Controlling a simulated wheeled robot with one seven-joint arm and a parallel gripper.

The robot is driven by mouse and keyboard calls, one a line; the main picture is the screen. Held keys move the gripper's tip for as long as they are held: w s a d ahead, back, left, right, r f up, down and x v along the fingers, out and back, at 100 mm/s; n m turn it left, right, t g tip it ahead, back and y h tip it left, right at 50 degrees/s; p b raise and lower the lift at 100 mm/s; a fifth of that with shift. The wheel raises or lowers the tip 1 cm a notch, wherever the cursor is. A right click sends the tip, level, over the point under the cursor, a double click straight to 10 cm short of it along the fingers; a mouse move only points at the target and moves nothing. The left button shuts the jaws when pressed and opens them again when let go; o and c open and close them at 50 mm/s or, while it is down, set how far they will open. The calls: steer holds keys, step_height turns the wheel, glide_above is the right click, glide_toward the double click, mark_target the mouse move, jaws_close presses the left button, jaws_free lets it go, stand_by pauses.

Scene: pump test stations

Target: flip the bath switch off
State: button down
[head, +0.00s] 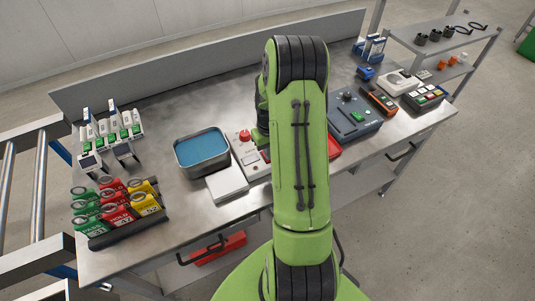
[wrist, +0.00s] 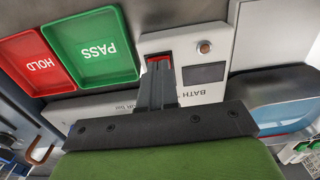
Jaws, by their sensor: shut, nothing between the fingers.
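The bath control unit is a pale box labelled BATH (wrist: 203,88), seen upside down in the wrist view, with a dark screen (wrist: 204,73) and a small round brownish lamp (wrist: 204,47). Its red switch (wrist: 160,60) sits in a dark slot. My gripper (wrist: 158,72) is shut and empty, its fingertips right at the switch and partly covering it. I cannot tell whether they touch, or which way the switch is tipped. In the head view the unit (head: 243,150) stands beside the blue-filled bath (head: 203,148); my arm hides the gripper and switch there.
A green PASS tray (wrist: 95,45) and red HOLD tray (wrist: 35,60) lie next to the unit. A white block (head: 227,184) stands before the bath. A tag rack (head: 125,232) is at the front left, and a blue-grey device (head: 352,116) is right of my arm.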

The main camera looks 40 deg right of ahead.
step_height(320, 180, up, 7)
steer(key=p, duration=0.4)
steer(key=shift+p, duration=0.35)
